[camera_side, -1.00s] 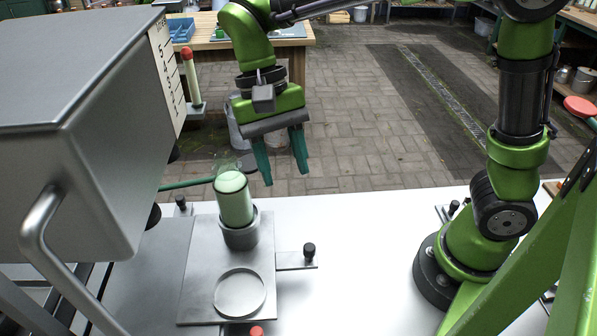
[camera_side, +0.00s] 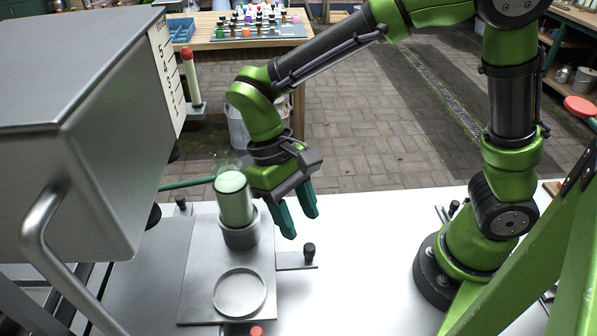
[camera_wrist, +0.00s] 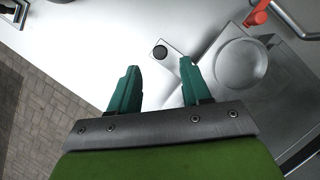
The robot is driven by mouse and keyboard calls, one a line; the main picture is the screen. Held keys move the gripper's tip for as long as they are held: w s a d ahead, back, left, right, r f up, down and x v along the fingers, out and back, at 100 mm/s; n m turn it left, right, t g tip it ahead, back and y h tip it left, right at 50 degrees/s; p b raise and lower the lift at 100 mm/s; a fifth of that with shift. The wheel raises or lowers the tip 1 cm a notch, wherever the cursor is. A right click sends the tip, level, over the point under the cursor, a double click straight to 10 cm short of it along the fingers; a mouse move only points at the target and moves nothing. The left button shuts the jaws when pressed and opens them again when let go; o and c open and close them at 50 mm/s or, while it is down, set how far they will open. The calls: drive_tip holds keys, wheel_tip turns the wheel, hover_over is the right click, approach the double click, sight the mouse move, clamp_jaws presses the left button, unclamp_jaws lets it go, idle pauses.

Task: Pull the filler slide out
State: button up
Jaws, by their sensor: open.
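The filler slide (camera_side: 200,285) is a flat grey metal plate on the white table, with a raised round ring (camera_side: 240,292) at its front. A narrow tab with an upright black knob (camera_side: 309,250) sticks out from its right side. The wrist view shows the knob (camera_wrist: 160,52) ahead, between the lines of the fingertips. A green-topped cylinder (camera_side: 234,200) stands upright in a grey collar on the slide. My gripper (camera_side: 301,226) has green fingers, is open and empty, and hangs above and behind the knob, apart from it, just right of the cylinder.
A large grey metal hopper (camera_side: 75,130) with a bar handle (camera_side: 45,225) stands at the left. A red-tipped part (camera_side: 257,331) lies at the slide's front edge. The white table (camera_side: 360,260) right of the knob is clear. A wooden bench (camera_side: 230,42) with small bottles is behind.

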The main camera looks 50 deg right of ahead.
sight(310, 246)
drive_tip(key=x, duration=0.6)
drive_tip(key=shift+r, duration=0.1)
drive_tip(key=shift+c, duration=0.5)
clamp_jaws()
